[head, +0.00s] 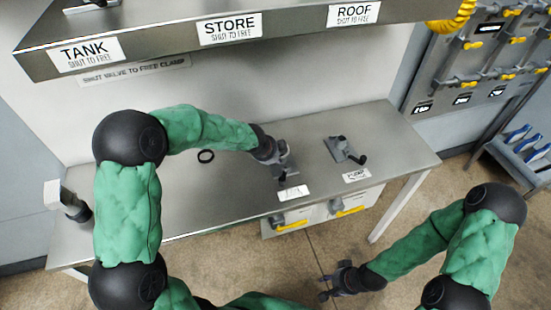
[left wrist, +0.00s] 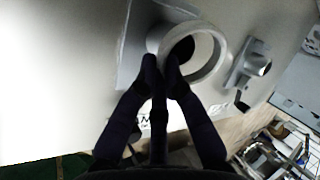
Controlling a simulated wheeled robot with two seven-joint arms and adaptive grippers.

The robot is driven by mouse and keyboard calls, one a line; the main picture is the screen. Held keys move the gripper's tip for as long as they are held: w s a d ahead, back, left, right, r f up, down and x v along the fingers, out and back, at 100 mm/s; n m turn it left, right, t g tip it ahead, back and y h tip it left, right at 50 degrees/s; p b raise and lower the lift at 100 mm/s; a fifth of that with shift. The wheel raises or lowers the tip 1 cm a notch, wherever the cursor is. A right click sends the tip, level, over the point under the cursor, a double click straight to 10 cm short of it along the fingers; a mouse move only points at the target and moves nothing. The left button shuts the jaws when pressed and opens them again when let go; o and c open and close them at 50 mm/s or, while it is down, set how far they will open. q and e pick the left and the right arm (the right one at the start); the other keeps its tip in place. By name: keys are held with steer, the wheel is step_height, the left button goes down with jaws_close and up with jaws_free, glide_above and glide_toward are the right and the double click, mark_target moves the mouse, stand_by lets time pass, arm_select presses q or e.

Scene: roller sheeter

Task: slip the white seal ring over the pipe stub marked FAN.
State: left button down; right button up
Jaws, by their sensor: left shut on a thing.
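The white seal ring (left wrist: 221,66) is pinched in my left gripper (left wrist: 162,66), seen close up in the left wrist view. A grey pipe stub (left wrist: 156,36) with a dark bore shows behind and partly through the ring. I cannot tell whether the ring is around the stub or only in front of it. In the head view my left gripper (head: 272,158) is at the stub on the bench's middle, behind a white label (head: 293,192) too small to read. My right gripper (head: 332,284) is open and empty, low over the floor.
A second stub with a black lever (head: 343,150) stands to the right, behind another label (head: 356,175). A black ring (head: 206,156) lies on the bench (head: 225,195). The shelf (head: 290,32) overhangs the back.

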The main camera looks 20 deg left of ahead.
mark_target(277, 168)
arm_select(q)
steer(key=s+f, duration=0.1)
steer(key=f, duration=0.2)
steer(key=shift+s+g, duration=0.3)
steer(key=shift+s, duration=0.05)
steer(key=shift+w+r+p, duration=0.25)
steer(key=shift+r+p, duration=0.4)
steer(key=shift+p, duration=0.15)
steer(key=shift+w+r+p, duration=0.25)
steer(key=shift+r+p, duration=0.4)
steer(key=shift+p, duration=0.15)
steer(key=shift+w+r+p, duration=0.2)
steer(key=shift+r+p, duration=0.35)
steer(key=shift+r, duration=0.25)
steer(key=shift+w+r+p, duration=0.1)
steer(key=shift+r+p, duration=1.25)
steer(key=shift+r, duration=0.3)
